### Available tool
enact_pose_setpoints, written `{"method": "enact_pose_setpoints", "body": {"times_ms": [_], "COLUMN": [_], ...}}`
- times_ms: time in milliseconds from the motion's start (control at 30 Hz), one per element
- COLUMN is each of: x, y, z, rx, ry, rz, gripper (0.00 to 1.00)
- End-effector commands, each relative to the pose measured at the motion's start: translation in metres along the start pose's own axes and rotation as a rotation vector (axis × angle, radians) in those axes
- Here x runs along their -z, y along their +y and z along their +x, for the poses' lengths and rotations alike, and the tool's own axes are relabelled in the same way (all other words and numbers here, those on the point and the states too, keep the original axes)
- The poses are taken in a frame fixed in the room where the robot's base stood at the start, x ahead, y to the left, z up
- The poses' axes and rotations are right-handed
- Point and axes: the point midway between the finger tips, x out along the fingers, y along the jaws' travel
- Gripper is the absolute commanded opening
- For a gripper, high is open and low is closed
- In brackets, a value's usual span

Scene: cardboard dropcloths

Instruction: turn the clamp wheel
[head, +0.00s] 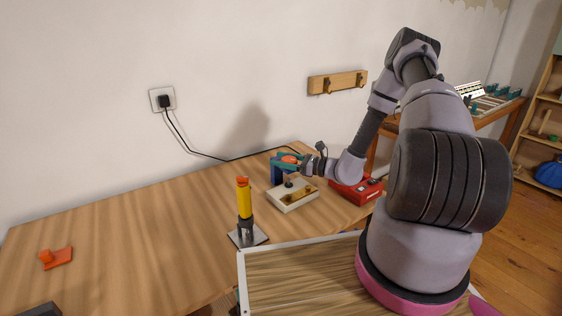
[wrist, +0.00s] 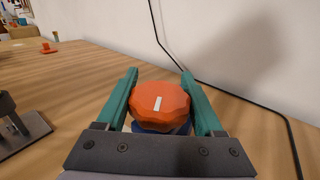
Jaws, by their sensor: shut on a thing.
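The orange clamp wheel (wrist: 160,103) has a faceted rim and a white mark on top. In the wrist view it sits between the two teal fingers of my gripper (wrist: 162,98), which are shut on it from both sides. A blue body (wrist: 150,127) shows just under the wheel. In the head view my gripper (head: 290,160) is at the wheel (head: 291,158), on top of the blue clamp body (head: 277,170) near the back of the table. The fingers hide part of the wheel there.
A cream box with a brass plate (head: 293,200) stands just in front of the clamp. A yellow-handled tool on a grey stand (head: 245,210) is to its left, and a red box (head: 357,190) to its right. A black cable (head: 200,153) runs behind. The table's left is mostly clear.

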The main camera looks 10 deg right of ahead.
Motion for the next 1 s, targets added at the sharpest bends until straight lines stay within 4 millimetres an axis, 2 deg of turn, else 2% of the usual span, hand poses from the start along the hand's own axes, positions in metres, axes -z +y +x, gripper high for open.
{"method": "enact_pose_setpoints", "body": {"times_ms": [367, 400, 433, 467, 800, 867, 1000], "x": [0.000, 0.000, 0.000, 0.000, 0.000, 0.000, 0.000], "y": [-0.001, -0.001, -0.001, -0.001, -0.001, -0.002, -0.001], "z": [0.000, 0.000, 0.000, 0.000, -0.003, -0.009, -0.033], "rx": [0.029, 0.029, 0.029, 0.029, 0.029, 0.030, 0.031], "ry": [0.001, 0.001, 0.001, 0.001, 0.002, 0.002, 0.002], "rz": [-0.001, -0.001, -0.001, -0.001, 0.000, 0.000, 0.001], "gripper": [0.14, 0.81, 0.92, 0.99, 0.99, 0.99, 0.99]}}
